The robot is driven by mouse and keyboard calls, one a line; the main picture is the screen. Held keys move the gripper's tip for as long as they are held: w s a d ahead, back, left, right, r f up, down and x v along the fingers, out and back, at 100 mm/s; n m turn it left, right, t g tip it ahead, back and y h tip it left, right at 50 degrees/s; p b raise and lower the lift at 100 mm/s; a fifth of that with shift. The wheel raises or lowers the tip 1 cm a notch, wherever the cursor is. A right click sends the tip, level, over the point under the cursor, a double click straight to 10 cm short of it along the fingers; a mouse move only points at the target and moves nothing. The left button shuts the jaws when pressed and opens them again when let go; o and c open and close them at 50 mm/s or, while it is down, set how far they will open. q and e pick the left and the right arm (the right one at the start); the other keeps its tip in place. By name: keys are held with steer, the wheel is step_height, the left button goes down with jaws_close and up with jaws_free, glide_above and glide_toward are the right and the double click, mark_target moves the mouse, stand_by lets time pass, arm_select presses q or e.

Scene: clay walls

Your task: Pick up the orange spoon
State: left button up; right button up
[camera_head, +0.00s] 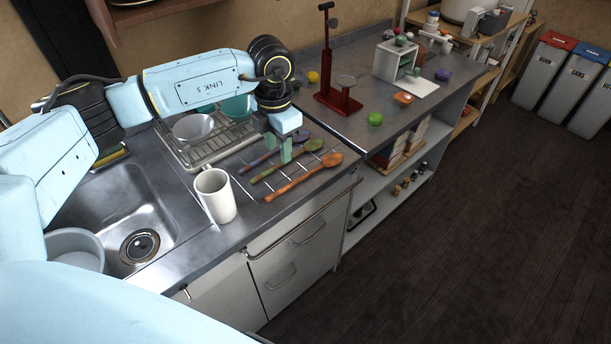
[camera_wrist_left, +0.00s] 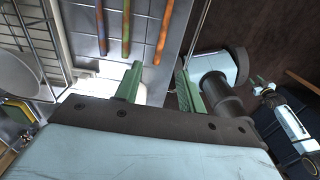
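The orange spoon (camera_head: 304,178) lies on the metal counter, the nearest of three spoons to the front edge, its bowl toward the right. In the left wrist view, the orange spoon (camera_wrist_left: 165,31) shows at the top, ahead of the fingers. My left gripper (camera_head: 290,147) is above the spoons in the head view, its green fingers pointing down. In the left wrist view, my left gripper (camera_wrist_left: 159,80) has its fingers well apart, with no spoon between them.
A green spoon (camera_head: 288,161) and a purple spoon (camera_head: 259,160) lie beside the orange one. A white mug (camera_head: 215,195) stands left of the handles. A dish rack (camera_head: 207,154) is behind it, and a sink (camera_head: 128,212) lies left. Counter to the right is partly clear.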

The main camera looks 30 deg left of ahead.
mark_target(281, 189)
arm_select(q)
step_height(281, 189, down, 13)
steer(key=shift+s+r+b, duration=0.1)
steer(key=shift+s+b, duration=0.05)
steer(key=shift+b, duration=0.2)
jaws_close()
stand_by(0.3)
